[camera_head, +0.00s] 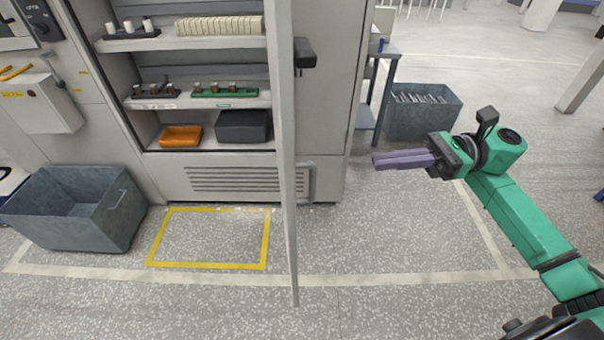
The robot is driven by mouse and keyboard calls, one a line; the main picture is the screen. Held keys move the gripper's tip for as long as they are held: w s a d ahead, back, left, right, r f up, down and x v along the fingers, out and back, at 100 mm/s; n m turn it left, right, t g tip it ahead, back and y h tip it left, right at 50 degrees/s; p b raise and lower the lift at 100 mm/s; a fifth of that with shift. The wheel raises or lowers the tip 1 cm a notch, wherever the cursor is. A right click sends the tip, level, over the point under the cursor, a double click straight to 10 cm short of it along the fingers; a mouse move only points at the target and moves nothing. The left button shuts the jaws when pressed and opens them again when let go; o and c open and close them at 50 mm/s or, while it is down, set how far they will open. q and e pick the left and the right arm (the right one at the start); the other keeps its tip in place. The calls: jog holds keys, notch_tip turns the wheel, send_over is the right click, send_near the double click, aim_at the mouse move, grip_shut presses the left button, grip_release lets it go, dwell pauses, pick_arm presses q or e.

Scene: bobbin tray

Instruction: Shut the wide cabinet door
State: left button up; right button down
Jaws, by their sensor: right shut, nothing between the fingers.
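The wide cabinet door (286,150) stands open and shows nearly edge-on as a tall, narrow grey panel pointing out toward me. A dark latch or handle block (304,53) sticks out from its right side near the top. The cabinet (225,170) behind it is open on the left, with its shelves exposed. My right gripper (376,162) is shut and empty, its purple fingers pointing left. It is to the right of the door, with a clear gap between them. My left gripper is not in view.
Shelves hold white bobbins, a green tray (224,93), an orange bin (181,136) and a dark bin (243,126). A grey crate (75,235) stands on the floor at left, another crate (450,105) behind my right gripper. The floor right of the door is clear.

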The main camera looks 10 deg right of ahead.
aim_at(312, 166)
pick_arm(q)
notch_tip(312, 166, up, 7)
jog(key=p, duration=0.6)
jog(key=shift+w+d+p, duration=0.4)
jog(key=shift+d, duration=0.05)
pick_arm(e)
jog(key=a, duration=0.4)
jog(key=w+a, duration=0.1)
jog(key=a, duration=0.3)
jog(key=w+a, duration=0.1)
jog(key=a, duration=0.3)
jog(key=shift+w+a+f, duration=0.15)
jog(key=shift+a+f, duration=0.1)
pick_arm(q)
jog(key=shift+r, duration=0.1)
pick_arm(e)
jog(key=shift+a, duration=0.1)
